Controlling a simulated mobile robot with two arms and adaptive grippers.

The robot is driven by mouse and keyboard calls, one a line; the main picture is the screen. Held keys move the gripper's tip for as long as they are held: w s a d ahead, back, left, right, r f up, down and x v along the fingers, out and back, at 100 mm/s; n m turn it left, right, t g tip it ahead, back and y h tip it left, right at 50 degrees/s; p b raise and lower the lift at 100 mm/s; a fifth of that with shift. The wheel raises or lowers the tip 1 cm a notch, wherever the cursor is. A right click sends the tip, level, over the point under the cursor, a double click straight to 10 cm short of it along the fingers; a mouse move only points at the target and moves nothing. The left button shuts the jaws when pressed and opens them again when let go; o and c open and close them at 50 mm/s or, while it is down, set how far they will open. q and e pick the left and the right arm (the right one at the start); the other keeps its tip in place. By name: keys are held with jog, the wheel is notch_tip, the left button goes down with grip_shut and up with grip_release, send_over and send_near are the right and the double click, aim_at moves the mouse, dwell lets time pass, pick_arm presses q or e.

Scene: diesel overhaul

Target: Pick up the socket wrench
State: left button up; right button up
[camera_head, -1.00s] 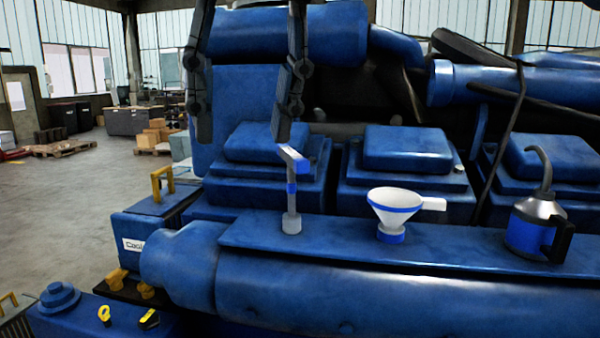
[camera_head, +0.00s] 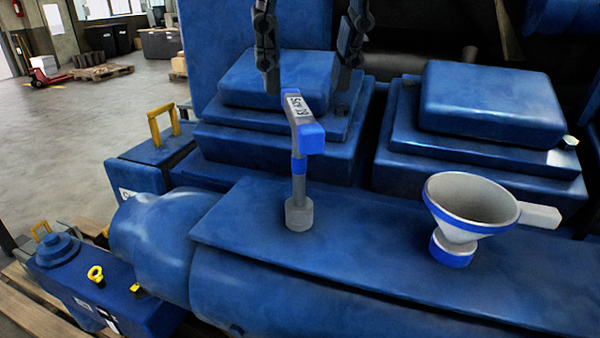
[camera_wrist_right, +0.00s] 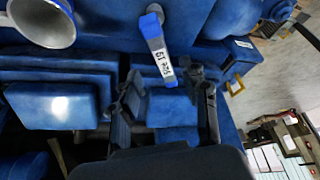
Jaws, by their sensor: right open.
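The socket wrench (camera_head: 300,168) stands upright on the blue engine ledge, its grey socket down. Its grey and blue handle with a white label lies across the top and points toward me. The wrench handle also shows in the right wrist view (camera_wrist_right: 161,52). My right gripper (camera_head: 306,90) comes down from above, open, with one finger on each side at the far end of the handle. In the right wrist view the labelled handle end lies between the spread fingertips of the gripper (camera_wrist_right: 167,75). I cannot tell whether either finger touches it. My left gripper is not in view.
A white funnel (camera_head: 470,205) with a blue band stands on the ledge (camera_head: 370,235) to the right of the wrench. Blue raised engine covers (camera_head: 490,105) rise behind. A blue box with a yellow handle (camera_head: 163,122) is at the left. The ledge around the wrench is clear.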

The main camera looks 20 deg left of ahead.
aim_at(301, 108)
jog(key=shift+w+x, duration=0.25)
jog(key=shift+x, duration=0.85)
jog(key=x, duration=0.2)
jog(key=p+x, duration=0.1)
jog(key=x, duration=0.1)
jog(key=shift+s+a+f, duration=0.15)
jog(key=shift+a+f, duration=0.05)
jog(key=shift+a, duration=0.05)
jog(key=shift+w+f, duration=0.25)
jog(key=shift+f, duration=0.15)
jog(key=shift+s+r, duration=0.1)
grip_shut()
